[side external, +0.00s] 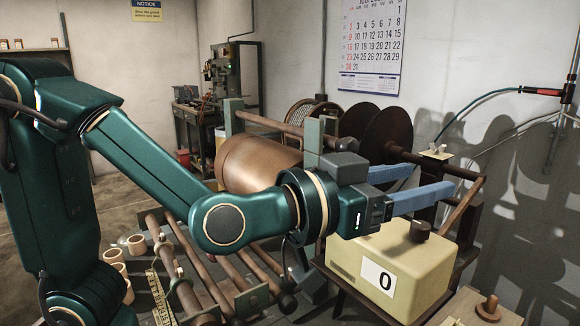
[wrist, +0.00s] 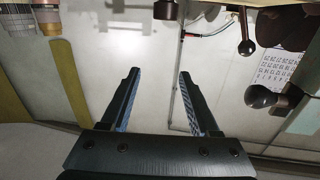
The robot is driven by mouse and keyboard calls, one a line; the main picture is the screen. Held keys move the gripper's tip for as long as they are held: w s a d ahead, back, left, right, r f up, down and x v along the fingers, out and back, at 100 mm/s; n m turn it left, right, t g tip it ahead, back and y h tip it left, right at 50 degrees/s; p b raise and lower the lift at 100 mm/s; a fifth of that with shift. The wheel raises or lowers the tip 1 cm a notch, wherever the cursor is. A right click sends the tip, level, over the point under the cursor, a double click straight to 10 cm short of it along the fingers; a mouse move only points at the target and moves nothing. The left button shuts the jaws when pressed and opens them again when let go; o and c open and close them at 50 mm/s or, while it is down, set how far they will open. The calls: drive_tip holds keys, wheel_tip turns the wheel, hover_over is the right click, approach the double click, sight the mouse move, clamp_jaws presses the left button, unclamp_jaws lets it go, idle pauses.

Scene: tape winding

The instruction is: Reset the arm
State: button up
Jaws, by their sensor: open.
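My gripper (side external: 432,184) is in the right half of the side view, at the end of my green arm. It points right, and its two blue fingers are apart with nothing between them. It hangs above and beyond a cream box (side external: 395,268) marked "0", with a dark knob on top. In the wrist view my gripper (wrist: 159,73) shows two dark, spread fingers against a pale wall, touching nothing.
A copper-coloured drum (side external: 258,163) and dark discs (side external: 383,130) stand on a winding frame behind my gripper. Metal rails (side external: 205,262) and small tan cylinders (side external: 113,272) lie lower left. A calendar (side external: 370,45) hangs on the wall. A green hose (side external: 465,115) is at right.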

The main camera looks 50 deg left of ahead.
drive_tip(key=shift+s+a+g+h, duration=0.1)
drive_tip(key=shift+s+g+h, duration=0.1)
drive_tip(key=shift+g+h, duration=0.15)
drive_tip(key=s+a+f+g, duration=0.1)
drive_tip(key=s+f+g, duration=0.1)
drive_tip(key=s+a+f+m+g, duration=0.1)
drive_tip(key=s+a+f+g, duration=0.1)
drive_tip(key=s+a+f+m+g, duration=0.1)
drive_tip(key=s+f+g, duration=0.1)
drive_tip(key=s, duration=0.1)
drive_tip(key=shift+a+f, duration=0.1)
drive_tip(key=shift+a, duration=0.1)
drive_tip(key=s+a+f+n+g+y, duration=0.1)
drive_tip(key=s+a+f, duration=0.1)
drive_tip(key=s, duration=0.1)
drive_tip(key=s+a+f+n+g+y, duration=0.1)
drive_tip(key=s+a+f+n+g, duration=0.1)
drive_tip(key=s+a+f, duration=0.1)
drive_tip(key=s+a+f+n+g+y, duration=0.1)
drive_tip(key=s+a+f+g, duration=0.1)
drive_tip(key=s+a, duration=0.1)
drive_tip(key=shift+s+a+f+y, duration=0.1)
drive_tip(key=shift+s+f+y, duration=0.25)
drive_tip(key=shift+s, duration=0.35)
